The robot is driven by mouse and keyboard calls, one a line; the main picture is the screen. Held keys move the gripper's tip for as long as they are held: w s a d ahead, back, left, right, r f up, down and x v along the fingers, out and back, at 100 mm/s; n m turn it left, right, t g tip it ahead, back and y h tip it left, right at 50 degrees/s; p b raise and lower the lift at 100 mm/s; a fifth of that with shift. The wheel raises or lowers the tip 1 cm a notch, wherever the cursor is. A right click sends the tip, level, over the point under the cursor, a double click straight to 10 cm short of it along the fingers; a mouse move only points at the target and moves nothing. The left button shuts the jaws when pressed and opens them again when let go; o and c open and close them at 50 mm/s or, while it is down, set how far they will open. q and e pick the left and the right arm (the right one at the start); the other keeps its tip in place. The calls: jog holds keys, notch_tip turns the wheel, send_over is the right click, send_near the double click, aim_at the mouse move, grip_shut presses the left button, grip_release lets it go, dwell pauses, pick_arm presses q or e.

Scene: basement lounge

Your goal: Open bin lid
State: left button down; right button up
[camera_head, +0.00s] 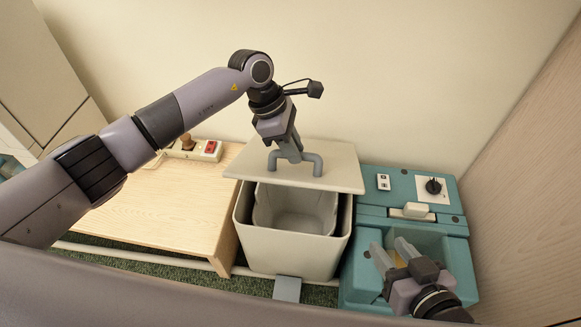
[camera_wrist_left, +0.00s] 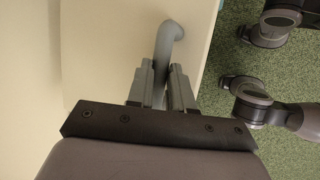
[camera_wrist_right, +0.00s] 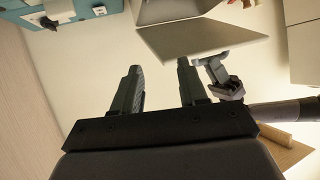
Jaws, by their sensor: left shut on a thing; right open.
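The bin (camera_head: 290,252) is a pale cream box with a grey inner liner, standing between a wooden table and a teal unit. Its flat cream lid (camera_head: 335,180) sits raised above the rim, toward the wall, and the front of the opening shows. My left gripper (camera_head: 284,153) is shut on the lid's grey bar handle (camera_head: 313,160). The handle also shows between its fingers in the left wrist view (camera_wrist_left: 168,42). My right gripper (camera_head: 390,249) is open and empty, over the teal unit right of the bin. The back of the bin's inside is hidden under the lid.
The teal unit (camera_head: 455,228) with a black knob (camera_head: 433,186) stands close to the bin's right. A grey pedal (camera_head: 287,289) lies at the bin's front foot. A wall is close behind.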

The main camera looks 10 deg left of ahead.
pick_arm(q)
jog(key=shift+w+a+r+b, duration=0.1)
jog(key=shift+w+r+b, duration=0.25)
jog(key=shift+w, duration=0.5)
jog(key=shift+w+r, duration=0.35)
jog(key=shift+w, duration=0.05)
jog(key=shift+w+r+b, duration=0.15)
jog(key=shift+w+b, duration=0.05)
jog(key=shift+b, duration=0.1)
pick_arm(e)
jog(key=shift+w+a+y, duration=0.25)
jog(key=shift+a, duration=0.25)
jog(key=shift+w+a+y, duration=0.25)
jog(key=shift+a, duration=0.2)
pick_arm(q)
jog(key=c, duration=1.4)
grip_release()
jog(key=o, duration=0.4)
jog(key=shift+w, duration=0.1)
jog(key=shift+r, duration=0.1)
pick_arm(e)
jog(key=shift+d+f, duration=0.2)
